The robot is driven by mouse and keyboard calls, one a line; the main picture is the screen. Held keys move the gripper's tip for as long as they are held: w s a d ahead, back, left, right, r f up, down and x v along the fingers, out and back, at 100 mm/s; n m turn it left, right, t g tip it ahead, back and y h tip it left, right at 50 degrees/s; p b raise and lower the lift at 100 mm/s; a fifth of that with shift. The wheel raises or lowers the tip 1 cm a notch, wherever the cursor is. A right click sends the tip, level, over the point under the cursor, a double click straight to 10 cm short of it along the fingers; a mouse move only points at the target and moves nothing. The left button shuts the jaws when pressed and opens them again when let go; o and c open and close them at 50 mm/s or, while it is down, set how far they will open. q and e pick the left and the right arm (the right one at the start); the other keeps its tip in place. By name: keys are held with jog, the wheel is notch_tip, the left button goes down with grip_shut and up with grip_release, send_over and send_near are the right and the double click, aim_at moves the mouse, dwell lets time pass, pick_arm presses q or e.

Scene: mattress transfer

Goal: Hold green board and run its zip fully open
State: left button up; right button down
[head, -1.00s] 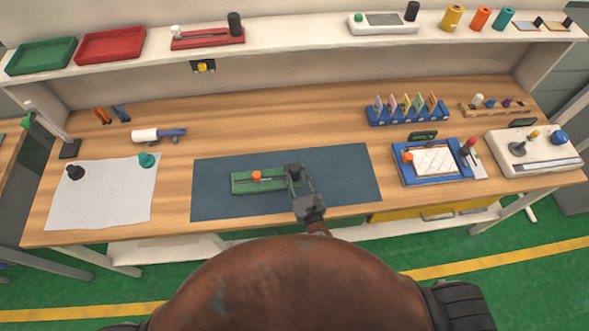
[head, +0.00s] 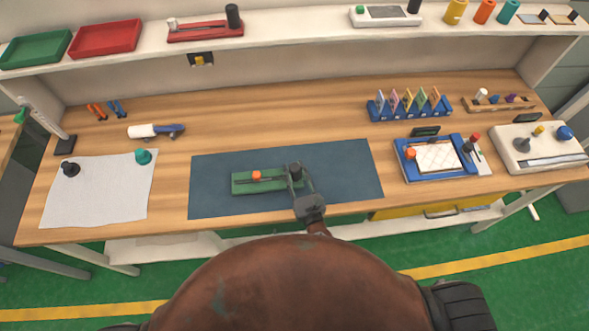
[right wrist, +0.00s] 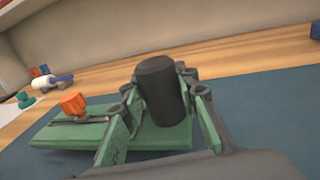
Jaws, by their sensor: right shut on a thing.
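The green board (head: 270,188) lies on the dark blue mat (head: 225,205) in the head view. It carries a dark zip track, with an orange pull (head: 256,175) a little left of the board's middle. A black cylindrical post (right wrist: 163,90) stands at the board's right end. My right gripper (head: 296,177) is at that end, its fingers on either side of the black post and shut on it. The orange pull (right wrist: 73,103) shows apart from my fingers in the right wrist view. My left gripper is not in view.
A white cloth (head: 100,195) with two knobs lies to the left. A blue tray (head: 402,172) stands right of the mat, and a blue card rack (head: 410,112) behind it. The mat left of the board is bare.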

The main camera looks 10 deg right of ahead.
jog(key=shift+f+b, duration=0.5)
jog(key=shift+f, duration=0.1)
jog(key=shift+f+b, duration=0.65)
jog(key=shift+f, duration=0.05)
